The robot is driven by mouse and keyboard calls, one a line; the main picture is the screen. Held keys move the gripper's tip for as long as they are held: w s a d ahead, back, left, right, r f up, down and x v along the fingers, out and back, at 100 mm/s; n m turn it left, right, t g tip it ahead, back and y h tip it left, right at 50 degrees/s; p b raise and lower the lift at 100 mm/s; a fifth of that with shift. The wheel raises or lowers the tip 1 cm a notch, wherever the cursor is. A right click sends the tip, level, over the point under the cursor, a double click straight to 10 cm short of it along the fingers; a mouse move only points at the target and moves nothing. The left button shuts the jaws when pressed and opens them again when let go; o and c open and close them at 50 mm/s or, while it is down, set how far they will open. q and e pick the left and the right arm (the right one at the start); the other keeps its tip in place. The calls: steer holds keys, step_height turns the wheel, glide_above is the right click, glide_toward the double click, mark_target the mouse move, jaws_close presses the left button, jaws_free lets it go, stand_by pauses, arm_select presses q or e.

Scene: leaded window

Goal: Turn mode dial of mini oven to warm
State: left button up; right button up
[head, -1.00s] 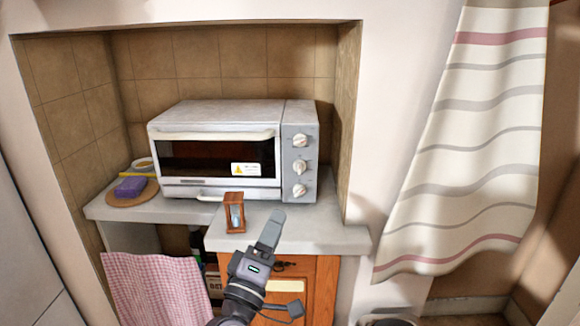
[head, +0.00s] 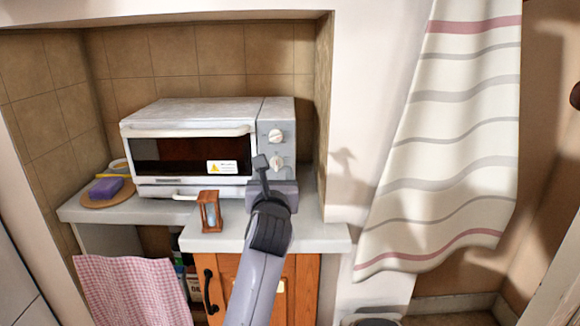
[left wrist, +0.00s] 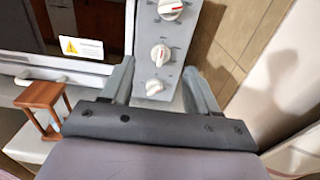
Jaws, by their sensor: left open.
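The mini oven (head: 190,150) is a white and grey box on the counter, with a dark glass door. Its grey right panel bears a column of dials. The top dial (head: 276,136) and middle dial (head: 277,162) show in the head view; the lowest is hidden behind my gripper. In the left wrist view the top dial (left wrist: 170,9), middle dial (left wrist: 160,55) and lowest dial (left wrist: 154,88) show. The dial labels are too small to read. My left gripper (head: 269,168) is open and empty before the lower panel, its fingers to either side of the lowest dial in the wrist view.
A wooden hourglass (head: 209,212) stands on the counter (head: 315,235) just left of my gripper. A purple sponge (head: 106,188) lies on a round board at the left. A checked cloth (head: 130,290) hangs below. A striped curtain (head: 450,140) hangs at right.

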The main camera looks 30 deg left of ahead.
mark_target(276, 161)
arm_select(q)
steer(key=shift+x, duration=3.55)
steer(key=shift+w+d, duration=0.1)
steer(key=shift+d, duration=0.05)
steer(key=shift+p, duration=0.35)
steer(key=c, duration=1)
